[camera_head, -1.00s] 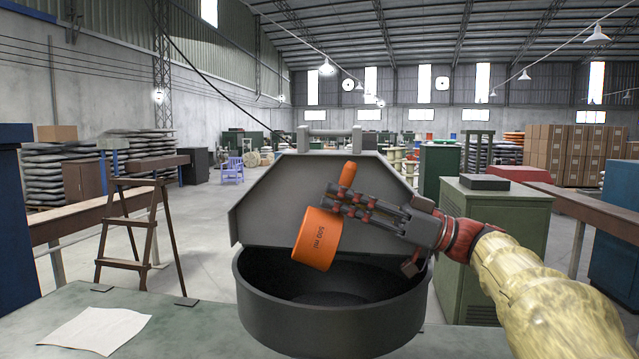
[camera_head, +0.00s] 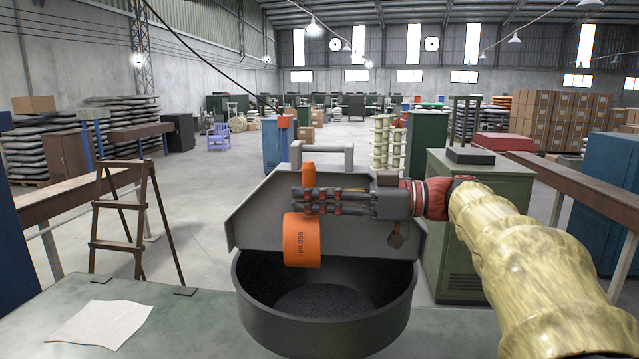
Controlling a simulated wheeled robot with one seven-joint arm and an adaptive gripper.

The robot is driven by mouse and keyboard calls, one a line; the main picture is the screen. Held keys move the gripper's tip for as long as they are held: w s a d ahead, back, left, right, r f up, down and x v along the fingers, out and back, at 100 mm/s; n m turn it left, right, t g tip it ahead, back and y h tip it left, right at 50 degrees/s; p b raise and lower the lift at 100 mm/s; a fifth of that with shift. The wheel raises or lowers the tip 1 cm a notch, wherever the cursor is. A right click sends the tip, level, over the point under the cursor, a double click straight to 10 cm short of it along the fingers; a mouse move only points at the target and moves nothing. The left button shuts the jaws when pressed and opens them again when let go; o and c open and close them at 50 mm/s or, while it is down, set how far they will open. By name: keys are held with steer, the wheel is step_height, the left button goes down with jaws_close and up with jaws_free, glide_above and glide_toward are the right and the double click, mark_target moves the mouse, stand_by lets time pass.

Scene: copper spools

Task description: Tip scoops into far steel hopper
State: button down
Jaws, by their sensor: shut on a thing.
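An orange scoop (camera_head: 302,242) marked "500 ml" is in the head view. Its handle (camera_head: 308,175) points up. My gripper (camera_head: 302,202) reaches in from the right and is shut on the scoop by the handle. The scoop looks upright in the picture, above a round dark tub (camera_head: 325,325). Dark, grainy material (camera_head: 318,300) shows on the tub's floor. A grey angular plate (camera_head: 258,215) with a bar handle on top stands behind the tub and scoop. I cannot tell which vessel is the far steel hopper. The scoop's inside is hidden.
A white paper (camera_head: 98,325) lies on the green bench top (camera_head: 195,330) at left. A brown stepladder (camera_head: 128,215) stands beyond it. A green cabinet (camera_head: 455,225) with a dark box on top stands at right, behind my arm. Open floor lies behind at left.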

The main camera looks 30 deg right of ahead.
steer(key=a+r+h+p, duration=0.1)
steer(key=p, duration=0.1)
steer(key=w+a+r+g+p, duration=0.1)
steer(key=p, duration=0.1)
steer(key=shift+a+r+h, duration=0.1)
steer(key=shift+h, duration=0.3)
steer(key=w+a+f+n+g+h+p, duration=0.2)
steer(key=w+a+g+h+p, duration=0.25)
steer(key=a+h+p, duration=0.8)
steer(key=d+f+g+h+p, duration=0.2)
steer(key=d+f+g+p, duration=0.1)
steer(key=f+p, duration=0.45)
steer(key=shift+y, duration=0.25)
steer(key=r+p, duration=0.2)
steer(key=r, duration=0.1)
steer(key=r+p, duration=0.1)
steer(key=r, duration=0.1)
steer(key=shift+s+d+r, duration=0.15)
steer(key=shift+s+d, duration=0.15)
steer(key=shift+d, duration=0.05)
